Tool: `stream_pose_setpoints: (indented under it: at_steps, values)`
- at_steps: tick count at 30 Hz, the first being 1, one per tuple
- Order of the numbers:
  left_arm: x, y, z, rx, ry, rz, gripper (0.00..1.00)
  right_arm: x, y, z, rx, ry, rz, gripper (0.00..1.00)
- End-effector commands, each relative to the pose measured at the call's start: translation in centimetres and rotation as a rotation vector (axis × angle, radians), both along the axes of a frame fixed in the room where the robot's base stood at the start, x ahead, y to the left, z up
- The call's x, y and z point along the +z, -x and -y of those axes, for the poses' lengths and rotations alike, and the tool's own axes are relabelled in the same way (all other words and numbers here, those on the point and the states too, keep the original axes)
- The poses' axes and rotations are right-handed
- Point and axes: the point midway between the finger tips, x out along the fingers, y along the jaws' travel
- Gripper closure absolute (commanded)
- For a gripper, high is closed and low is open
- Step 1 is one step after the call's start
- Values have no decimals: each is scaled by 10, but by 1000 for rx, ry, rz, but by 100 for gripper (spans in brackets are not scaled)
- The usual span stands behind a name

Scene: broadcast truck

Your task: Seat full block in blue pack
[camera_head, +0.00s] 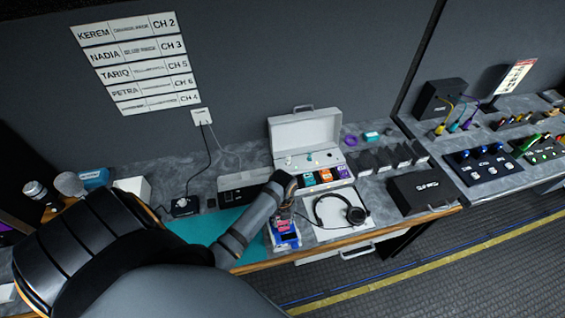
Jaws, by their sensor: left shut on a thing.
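My left arm comes in from the left, and my left gripper (283,213) points down right over the pack. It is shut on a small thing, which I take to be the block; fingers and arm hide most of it. A pinkish-red patch shows between the gripper and the pack, and I cannot tell whether it belongs to the block or the pack. Whether block and pack touch is also unclear. My right gripper is out of view.
A headset (342,211) lies on a white sheet right of the pack. An open white case (303,132) with coloured packs stands behind. A black box (424,191) is farther right. A grey slotted unit (243,188) and teal mat (198,228) lie left.

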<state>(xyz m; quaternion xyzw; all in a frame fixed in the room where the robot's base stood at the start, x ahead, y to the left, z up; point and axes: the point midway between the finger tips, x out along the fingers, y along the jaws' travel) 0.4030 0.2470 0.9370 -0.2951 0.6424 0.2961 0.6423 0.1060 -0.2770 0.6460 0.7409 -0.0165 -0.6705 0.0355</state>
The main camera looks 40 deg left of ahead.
Motion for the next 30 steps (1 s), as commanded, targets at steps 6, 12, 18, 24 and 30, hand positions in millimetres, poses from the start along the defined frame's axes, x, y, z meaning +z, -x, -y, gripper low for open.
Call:
stream_pose_setpoints:
  at_steps: [6,12,18,24,30]
  values:
    - [-1,0,0,0,0,0,86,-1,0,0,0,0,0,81]
    - [-4,0,0,0,1,-1,86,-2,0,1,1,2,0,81]
    - [-9,0,0,0,0,0,86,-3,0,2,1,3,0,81]
    - [-14,0,0,0,1,1,86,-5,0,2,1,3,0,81]
    - [-15,0,0,0,0,0,47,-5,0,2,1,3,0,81]
